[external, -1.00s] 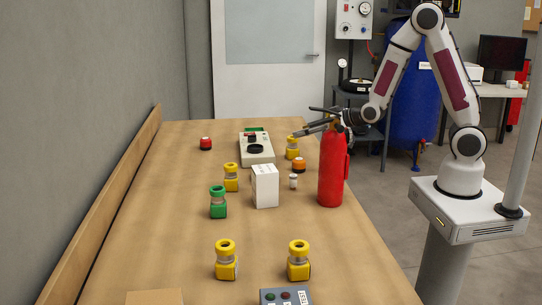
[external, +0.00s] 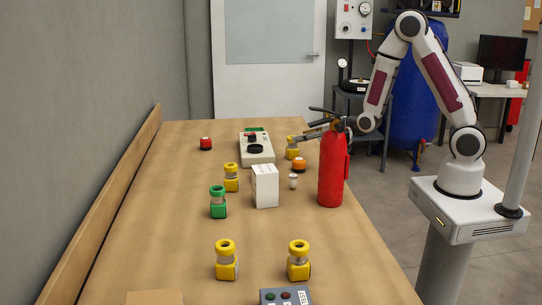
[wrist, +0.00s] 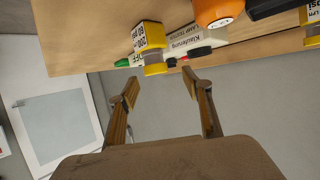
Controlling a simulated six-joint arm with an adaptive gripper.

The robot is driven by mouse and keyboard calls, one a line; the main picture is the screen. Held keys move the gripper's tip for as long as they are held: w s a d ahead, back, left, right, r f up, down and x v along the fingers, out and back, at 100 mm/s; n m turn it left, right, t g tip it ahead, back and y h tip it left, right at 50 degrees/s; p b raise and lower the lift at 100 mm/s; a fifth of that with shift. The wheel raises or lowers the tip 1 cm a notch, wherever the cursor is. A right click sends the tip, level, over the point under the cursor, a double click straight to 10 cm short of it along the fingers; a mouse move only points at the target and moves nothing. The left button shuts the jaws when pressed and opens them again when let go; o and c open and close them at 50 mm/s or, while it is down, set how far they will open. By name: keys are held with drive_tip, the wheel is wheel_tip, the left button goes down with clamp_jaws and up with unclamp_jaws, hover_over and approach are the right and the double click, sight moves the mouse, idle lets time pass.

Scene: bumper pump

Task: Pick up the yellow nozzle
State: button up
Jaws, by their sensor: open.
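Several yellow nozzles stand on the bench. The far right one (external: 292,154) is beside the fire extinguisher, and its top is partly covered by my gripper (external: 298,138) in the external view. Other yellow nozzles stand at the middle left (external: 231,179), front left (external: 226,261) and front right (external: 298,262).
The red fire extinguisher (external: 332,172) stands close in front of my gripper. The bench's left side is mostly clear.

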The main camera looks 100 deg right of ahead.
sight(294, 147)
drive_tip(key=shift+w+d+f, duration=0.25)
drive_tip(key=shift+w+d, duration=0.15)
drive_tip(key=shift+w+d+f, duration=0.35)
drive_tip(key=shift+d+f, duration=0.05)
drive_tip(key=shift+d, duration=0.2)
drive_tip(key=shift+w+d+f, duration=0.35)
drive_tip(key=shift+d+f, duration=0.05)
drive_tip(key=shift+d, duration=0.15)
drive_tip(key=shift+x, duration=1.1)
drive_tip(key=c, duration=1.4)
